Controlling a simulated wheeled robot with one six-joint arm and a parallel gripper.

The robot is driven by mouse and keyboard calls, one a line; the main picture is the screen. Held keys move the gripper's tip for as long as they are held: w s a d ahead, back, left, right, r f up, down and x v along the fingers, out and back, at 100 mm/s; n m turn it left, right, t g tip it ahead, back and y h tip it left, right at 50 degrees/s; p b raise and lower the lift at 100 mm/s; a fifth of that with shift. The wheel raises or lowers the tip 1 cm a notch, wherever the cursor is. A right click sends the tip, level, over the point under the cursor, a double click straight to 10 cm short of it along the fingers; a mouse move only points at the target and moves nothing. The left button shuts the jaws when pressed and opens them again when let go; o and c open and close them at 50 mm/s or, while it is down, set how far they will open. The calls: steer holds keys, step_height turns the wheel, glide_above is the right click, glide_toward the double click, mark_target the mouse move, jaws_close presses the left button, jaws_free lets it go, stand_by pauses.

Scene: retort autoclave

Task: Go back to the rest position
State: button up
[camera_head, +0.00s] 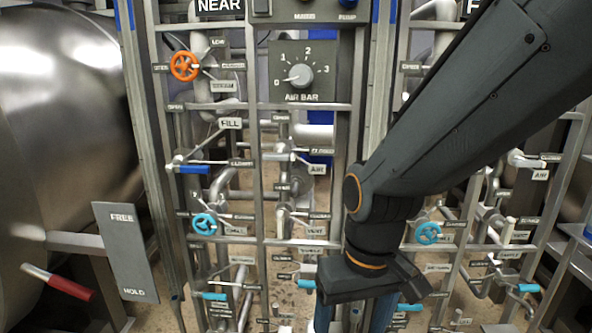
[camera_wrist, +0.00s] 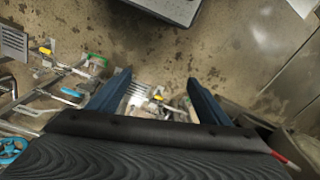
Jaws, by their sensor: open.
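My gripper (camera_wrist: 160,100) shows in the wrist view with its two blue fingers spread apart and nothing between them but the stained floor and some pipework beyond. In the head view my dark arm comes in from the upper right and bends down in front of the valve panel. The gripper's body points down at the lower middle right, and its blue fingers are cut off by the bottom edge. The panel holds an air dial (camera_head: 300,76) marked AIR BAR, its pointer near 0, and an orange handwheel (camera_head: 184,66) at the upper left.
Blue handwheels (camera_head: 204,224) and (camera_head: 428,233) sit left and right of my arm. A FREE/HOLD plate (camera_head: 125,252) and a red-handled lever (camera_head: 58,283) are at the lower left, beside a large steel vessel (camera_head: 60,110). Pipes and levers crowd the frame; the wrist view shows open floor (camera_wrist: 225,50).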

steer(key=s+d+r+m+p, duration=0.2)
steer(key=d+r+p, duration=0.8)
steer(key=r+p, duration=0.3)
steer(key=p, duration=0.2)
steer(key=shift+s+d+m+h+p, duration=0.2)
steer(key=shift+d+m+h+p, duration=0.05)
steer(key=shift+m+h+p, duration=0.15)
stand_by(0.4)
